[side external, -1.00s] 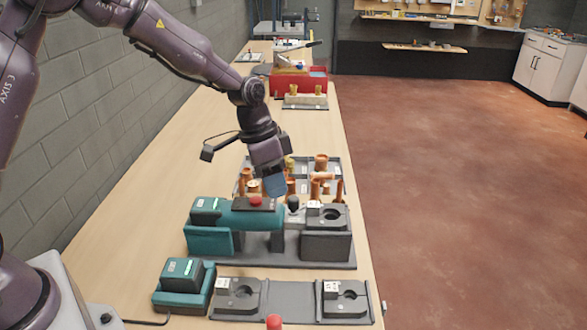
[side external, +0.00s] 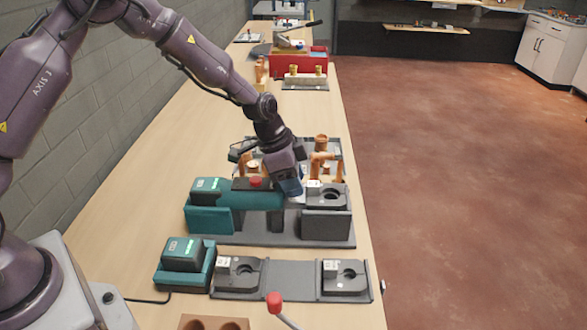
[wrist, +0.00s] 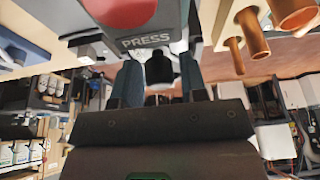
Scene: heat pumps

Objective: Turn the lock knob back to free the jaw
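The teal press tool (side external: 262,200) lies across its dark stand on the bench, with a red button (side external: 255,182) on top. In the wrist view the tool's PRESS label (wrist: 148,41) and red button (wrist: 120,10) are close above. The black lock knob (wrist: 160,68) shows between the two blue fingers of my gripper (wrist: 160,82). The fingers stand on either side of it, with a narrow gap at the right finger; contact is hard to judge. In the side view my gripper (side external: 291,190) is at the tool's jaw end and hides the knob and much of the jaw.
A grey jaw block (side external: 327,196) sits right of my gripper. Copper pipe fittings (side external: 321,158) stand in a tray just behind. A second teal unit (side external: 185,262) and more jaw blocks (side external: 345,277) lie in front. The bench's left side is clear.

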